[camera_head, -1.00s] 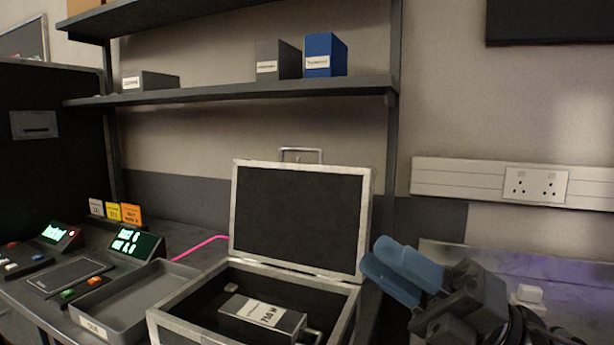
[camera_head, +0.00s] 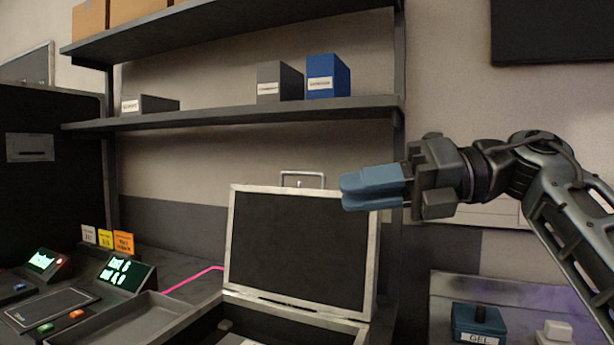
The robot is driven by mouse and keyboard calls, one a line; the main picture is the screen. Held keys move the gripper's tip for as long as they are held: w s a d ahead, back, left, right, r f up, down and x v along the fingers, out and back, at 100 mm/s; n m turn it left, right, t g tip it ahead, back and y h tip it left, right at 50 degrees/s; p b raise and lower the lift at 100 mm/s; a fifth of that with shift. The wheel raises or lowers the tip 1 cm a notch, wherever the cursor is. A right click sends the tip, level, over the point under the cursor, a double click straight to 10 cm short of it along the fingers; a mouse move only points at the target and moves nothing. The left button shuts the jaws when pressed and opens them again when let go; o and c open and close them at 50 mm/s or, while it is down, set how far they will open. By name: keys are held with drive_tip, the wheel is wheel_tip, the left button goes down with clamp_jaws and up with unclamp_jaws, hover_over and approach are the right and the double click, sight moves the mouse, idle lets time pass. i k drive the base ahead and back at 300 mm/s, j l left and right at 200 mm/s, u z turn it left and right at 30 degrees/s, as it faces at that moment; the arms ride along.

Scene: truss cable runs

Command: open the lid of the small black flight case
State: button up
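The small black flight case (camera_head: 292,304) stands on the bench with pale metal edging. Its lid (camera_head: 297,249) is raised upright and leans back a little, with its dark inner face toward me. A metal handle (camera_head: 301,176) shows above the lid's top edge. The lower part of the case is cut off by the bottom of the view. My gripper (camera_head: 345,191) is above and in front of the lid's upper right corner in the picture. Its blue fingers point left and look closed together, with nothing between them. I see no contact with the lid.
A grey tray (camera_head: 135,322) and a control panel with a green display (camera_head: 127,272) are left of the case. A shelf (camera_head: 240,115) with boxes runs above it. A blue block marked GEL (camera_head: 478,323) is at the lower right.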

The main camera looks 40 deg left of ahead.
sight(299, 247)
drive_tip(key=i+j, duration=0.7)
